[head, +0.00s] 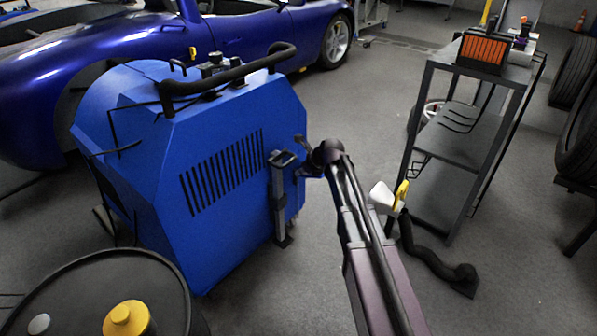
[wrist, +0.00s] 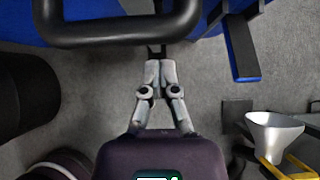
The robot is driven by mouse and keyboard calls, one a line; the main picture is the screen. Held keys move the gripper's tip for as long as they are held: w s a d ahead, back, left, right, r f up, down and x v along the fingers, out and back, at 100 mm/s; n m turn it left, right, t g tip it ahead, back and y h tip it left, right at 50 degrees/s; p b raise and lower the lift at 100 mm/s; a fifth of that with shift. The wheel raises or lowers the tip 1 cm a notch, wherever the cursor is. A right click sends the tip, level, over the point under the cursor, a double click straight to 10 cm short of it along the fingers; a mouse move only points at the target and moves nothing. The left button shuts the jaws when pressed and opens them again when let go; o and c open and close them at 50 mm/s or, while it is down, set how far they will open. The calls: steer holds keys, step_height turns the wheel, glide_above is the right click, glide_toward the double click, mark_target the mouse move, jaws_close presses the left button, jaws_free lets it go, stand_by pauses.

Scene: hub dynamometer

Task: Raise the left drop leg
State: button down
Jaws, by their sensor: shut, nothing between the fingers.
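The blue dynamometer (head: 225,150) stands left of centre in the head view. A dark upright drop leg (head: 280,210) is at its near right corner, with a loop-shaped top and a foot near the floor. I cannot tell whether this is the left leg. My gripper (wrist: 158,64) is shut and empty in the wrist view. A thick black looped bar (wrist: 120,40) is just ahead of its fingertips; contact cannot be told. In the head view the gripper is largely hidden by my arm, close to the leg's right side.
A grey shelf cart (head: 430,120) stands at the right, with an orange-fronted box (head: 483,52) on top. A white funnel (head: 382,196) and a black hose (head: 435,262) are right of my arm. A black drum (head: 70,290) is at lower left.

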steer(key=p+v, duration=0.6)
steer(key=v, duration=0.3)
steer(key=shift+p, duration=0.3)
stand_by(0.5)
steer(key=s+d+f+n+g+h, duration=0.15)
steer(key=s+d+n, duration=0.25)
steer(key=s+n, duration=0.5)
steer(key=s+d+f+n+g+h, duration=0.1)
steer(key=s+d+n+g+h, duration=0.2)
steer(key=s+n, duration=0.5)
steer(key=s+d+f+n+g+h, duration=0.1)
steer(key=s+d+f+n+h, duration=0.1)
steer(key=s+d+n, duration=0.55)
step_height(320, 180, up, 38)
steer(key=a+n+p, duration=0.1)
steer(key=a+p, duration=0.1)
steer(key=p, duration=3.6)
steer(key=shift+s, duration=0.5)
steer(key=shift+r+t, duration=0.1)
steer(key=shift+t, duration=0.15)
